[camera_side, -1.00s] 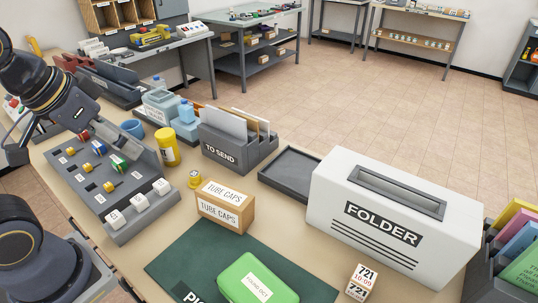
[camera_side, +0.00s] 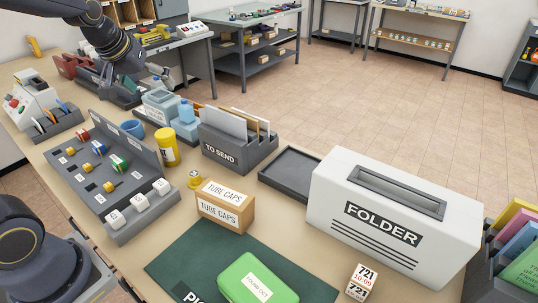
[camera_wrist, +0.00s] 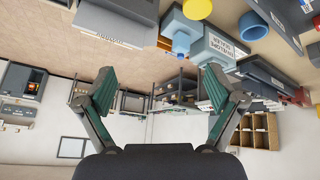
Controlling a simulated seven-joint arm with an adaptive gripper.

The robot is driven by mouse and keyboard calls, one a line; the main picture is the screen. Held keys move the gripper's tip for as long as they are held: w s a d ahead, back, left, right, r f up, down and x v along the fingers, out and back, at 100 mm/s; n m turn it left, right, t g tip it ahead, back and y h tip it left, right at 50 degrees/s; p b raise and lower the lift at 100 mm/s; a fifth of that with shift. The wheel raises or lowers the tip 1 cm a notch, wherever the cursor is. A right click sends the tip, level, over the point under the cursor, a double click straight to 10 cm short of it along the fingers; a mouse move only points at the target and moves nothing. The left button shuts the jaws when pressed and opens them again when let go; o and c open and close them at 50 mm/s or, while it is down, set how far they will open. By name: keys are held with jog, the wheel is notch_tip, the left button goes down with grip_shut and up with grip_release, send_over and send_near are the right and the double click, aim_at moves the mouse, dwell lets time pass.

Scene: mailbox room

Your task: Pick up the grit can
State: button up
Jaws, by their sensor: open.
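The likely grit can is a yellow can (camera_side: 167,147) standing upright on the table beside the grey switch rack; I cannot read its label. It also seems to show at the top edge of the wrist view (camera_wrist: 198,7), partly cut off. My gripper (camera_side: 163,77) is raised beyond the can, toward the back of the table, well apart from it. In the wrist view my gripper (camera_wrist: 160,75) has its two fingers spread wide with nothing between them.
A blue cup (camera_side: 132,129) and a light-blue box (camera_side: 159,104) stand close to the can. A blue bottle (camera_side: 187,112) and the TO SEND holder (camera_side: 221,151) are to its right. The grey switch rack (camera_side: 130,215) lies to its left and front.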

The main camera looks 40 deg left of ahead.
aim_at(167, 140)
jog(key=w+a+f+g, duration=0.1)
jog(key=a+f, duration=0.2)
jog(key=f, duration=0.2)
jog(key=w+a+f+n, duration=0.1)
jog(key=a+f, duration=0.2)
jog(key=f, duration=0.3)
jog(key=w+a+f+g, duration=0.1)
jog(key=a+f, duration=0.2)
jog(key=f, duration=0.3)
jog(key=shift+w+a+f+g+y, duration=0.1)
jog(key=shift+w+f+g+y, duration=0.1)
jog(key=shift+g+y, duration=0.1)
jog(key=shift+d+x, duration=0.2)
jog(key=shift+x, duration=1.35)
jog(key=shift+d+x, duration=0.15)
jog(key=shift+x, duration=1.45)
jog(key=shift+w, duration=0.2)
jog(key=shift+c, duration=0.2)
jog(key=c, duration=1.6)
